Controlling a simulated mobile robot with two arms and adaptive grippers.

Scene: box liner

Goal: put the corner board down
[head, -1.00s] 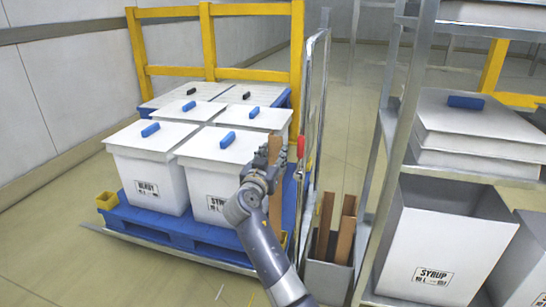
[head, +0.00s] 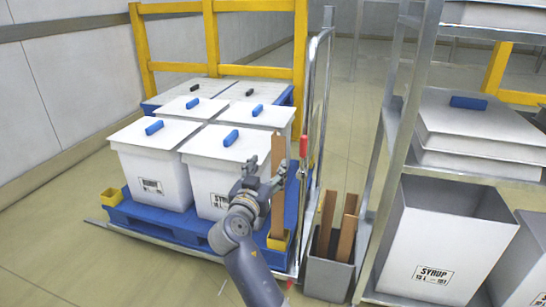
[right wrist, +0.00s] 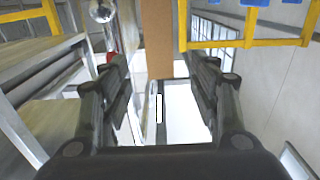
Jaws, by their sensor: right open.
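A brown corner board (head: 278,200) stands upright at the near right corner of the blue pallet. Its foot is at a yellow corner holder (head: 279,240); I cannot tell how deep it sits. My right gripper (head: 266,172) is open, in front of the board's middle part. In the right wrist view, the board (right wrist: 157,40) shows beyond and between the spread fingers (right wrist: 160,95), with gaps on both sides. My left gripper is not in view.
White lidded boxes (head: 152,178) stand on the blue pallet (head: 165,221). A metal cart frame with a red handle (head: 304,146) rises right of the board. A grey bin (head: 331,277) holds more brown boards (head: 347,235). A rack with a syrup box (head: 440,240) stands at right.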

